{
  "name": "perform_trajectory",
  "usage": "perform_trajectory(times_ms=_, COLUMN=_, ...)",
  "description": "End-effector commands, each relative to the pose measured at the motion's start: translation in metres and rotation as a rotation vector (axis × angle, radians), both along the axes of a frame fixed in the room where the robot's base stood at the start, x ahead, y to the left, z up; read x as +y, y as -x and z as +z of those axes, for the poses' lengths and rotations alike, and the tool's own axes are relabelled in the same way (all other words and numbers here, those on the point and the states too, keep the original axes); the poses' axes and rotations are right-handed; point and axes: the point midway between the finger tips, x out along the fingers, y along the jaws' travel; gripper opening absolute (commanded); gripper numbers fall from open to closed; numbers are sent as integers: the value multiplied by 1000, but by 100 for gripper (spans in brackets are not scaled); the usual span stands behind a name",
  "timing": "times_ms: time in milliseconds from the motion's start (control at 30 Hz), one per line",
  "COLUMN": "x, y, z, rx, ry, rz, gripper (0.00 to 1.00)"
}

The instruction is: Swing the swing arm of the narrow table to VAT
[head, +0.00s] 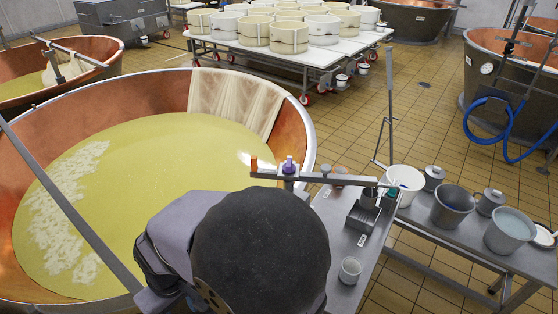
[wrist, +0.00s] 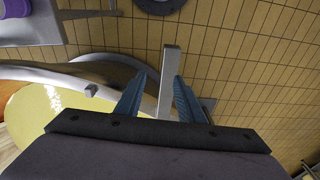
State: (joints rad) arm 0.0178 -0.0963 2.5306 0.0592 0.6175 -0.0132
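The narrow table (head: 336,225) stands right of the big copper vat (head: 160,84), which holds yellow liquid. The swing arm (head: 335,179) is a level grey bar above the table. Its left end, with an orange piece (head: 254,163) and a purple knob (head: 289,166), overlaps the vat's rim in the head view. In the wrist view my gripper's (wrist: 160,76) two blue fingers are apart, with a grey bar (wrist: 168,82) between them. It may be part of the swing arm; I cannot tell. Clear room shows left of the bar; contact on the right is unclear. My arm hides the gripper in the head view.
A metal block (head: 366,221) and a small cup (head: 350,269) stand on the narrow table. A side table (head: 425,214) at right carries several buckets. A cart (head: 300,53) with white moulds stands behind. Tiled floor (head: 420,125) is open between them.

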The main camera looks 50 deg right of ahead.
Motion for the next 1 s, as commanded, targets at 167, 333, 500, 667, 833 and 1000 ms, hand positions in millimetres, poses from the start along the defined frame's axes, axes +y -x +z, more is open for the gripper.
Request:
perform_trajectory(times_ms=167, x=-8, y=-81, z=-3, rx=-222, ry=-52, rz=-147, gripper=35)
perform_trajectory(times_ms=333, x=-56, y=-176, z=7, rx=-513, ry=-38, rz=-377, gripper=35)
perform_trajectory(times_ms=500, x=-145, y=-236, z=24, rx=-788, ry=84, rz=-635, gripper=35)
perform_trajectory(times_ms=667, x=-244, y=-244, z=41, rx=-995, ry=299, rz=-883, gripper=35)
perform_trajectory(times_ms=833, x=-332, y=-207, z=54, rx=-1131, ry=594, rz=-1115, gripper=35)
perform_trajectory(times_ms=1000, x=-378, y=-159, z=64, rx=-1179, ry=854, rz=-1262, gripper=35)
